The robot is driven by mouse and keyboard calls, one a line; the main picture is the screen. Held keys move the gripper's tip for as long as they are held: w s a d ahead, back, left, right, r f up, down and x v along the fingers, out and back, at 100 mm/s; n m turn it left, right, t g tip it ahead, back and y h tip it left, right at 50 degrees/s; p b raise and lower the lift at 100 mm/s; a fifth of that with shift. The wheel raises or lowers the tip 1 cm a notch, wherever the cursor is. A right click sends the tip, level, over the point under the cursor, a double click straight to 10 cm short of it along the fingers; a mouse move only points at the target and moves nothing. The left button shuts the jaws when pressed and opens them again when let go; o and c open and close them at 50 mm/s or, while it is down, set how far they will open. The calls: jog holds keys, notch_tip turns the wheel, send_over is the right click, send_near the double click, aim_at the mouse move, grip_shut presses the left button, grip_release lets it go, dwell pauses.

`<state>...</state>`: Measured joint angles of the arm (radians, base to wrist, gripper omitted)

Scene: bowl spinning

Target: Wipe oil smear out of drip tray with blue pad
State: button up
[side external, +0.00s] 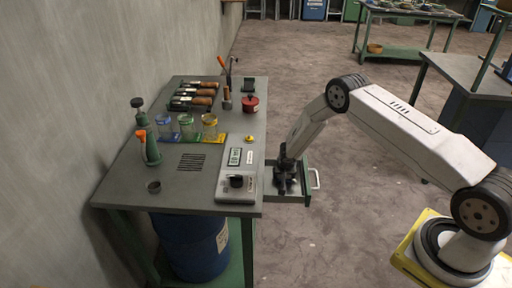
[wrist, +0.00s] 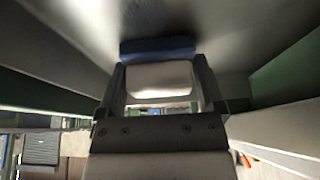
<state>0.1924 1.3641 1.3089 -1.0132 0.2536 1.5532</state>
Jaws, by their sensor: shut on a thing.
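The drip tray (side external: 307,180) is a grey and green drawer with a handle, pulled out from the workbench's right side. My gripper (side external: 286,184) points down into it. In the wrist view my gripper (wrist: 158,72) is shut on a pale block with the blue pad (wrist: 158,48) at its far end. The pad is against or very near the grey tray floor (wrist: 235,30); I cannot tell if it touches. A dark patch shows on the floor beside the pad, but I cannot tell oil from shadow. In the side view my gripper hides the pad.
The tray walls stand close on both sides of my gripper. The workbench (side external: 190,180) holds a scale (side external: 237,175), several jars, a red pot (side external: 250,104) and tools. The floor right of the tray is clear up to my base.

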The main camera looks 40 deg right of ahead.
jog(key=shift+w+d, duration=1)
jog(key=shift+s+a, duration=3.85)
notch_tip(320, 180, up, 8)
jog(key=shift+r, duration=0.25)
